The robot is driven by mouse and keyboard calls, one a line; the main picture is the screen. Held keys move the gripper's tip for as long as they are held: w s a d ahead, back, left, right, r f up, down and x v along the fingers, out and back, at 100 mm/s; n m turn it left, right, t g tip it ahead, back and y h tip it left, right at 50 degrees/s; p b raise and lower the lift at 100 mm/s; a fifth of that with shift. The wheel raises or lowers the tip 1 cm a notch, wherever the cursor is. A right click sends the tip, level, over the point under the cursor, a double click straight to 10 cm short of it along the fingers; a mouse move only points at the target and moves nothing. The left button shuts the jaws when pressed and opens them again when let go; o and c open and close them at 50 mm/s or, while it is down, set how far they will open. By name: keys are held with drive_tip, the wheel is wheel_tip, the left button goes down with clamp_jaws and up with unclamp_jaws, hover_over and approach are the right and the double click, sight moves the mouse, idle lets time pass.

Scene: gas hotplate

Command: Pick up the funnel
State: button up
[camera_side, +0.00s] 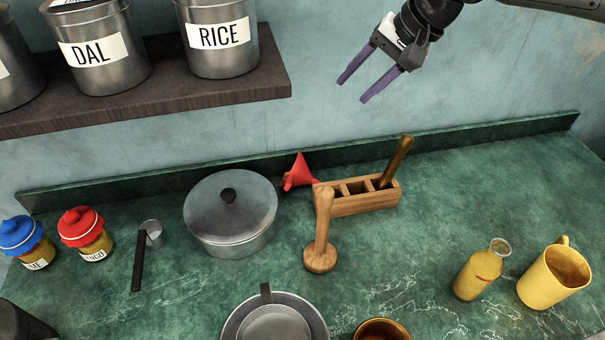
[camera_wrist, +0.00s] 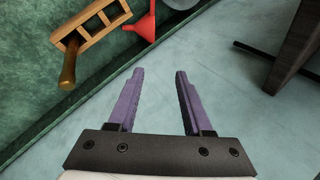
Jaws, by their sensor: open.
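The red funnel (camera_side: 299,173) lies on the green counter near the back wall, between the lidded pot and the wooden holder. Its lower part is partly hidden behind the holder in the side view. In the wrist view the funnel (camera_wrist: 144,25) shows at the top, beyond my fingertips and slightly left of the middle. My gripper (camera_side: 352,88) is high above the counter at the upper right of the funnel, with purple fingers apart and nothing between them. The fingers also show in the wrist view (camera_wrist: 160,73).
A wooden holder (camera_side: 364,205) with a brown-handled tool (camera_side: 397,160) stands right of the funnel. A wooden masher (camera_side: 322,232) stands in front, and a grey lidded pot (camera_side: 232,236) to the left. A dark shelf (camera_side: 180,95) with canisters juts out at upper left. The right counter is partly clear.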

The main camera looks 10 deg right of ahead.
drive_tip(key=n+g, duration=0.1)
drive_tip(key=g, duration=0.1)
approach(291, 178)
drive_tip(key=shift+h, duration=0.3)
drive_tip(key=x, duration=0.4)
drive_tip(key=shift+s+a, duration=0.1)
drive_tip(key=shift+a, duration=0.2)
drive_tip(key=shift+x, duration=3.05)
clamp_jaws()
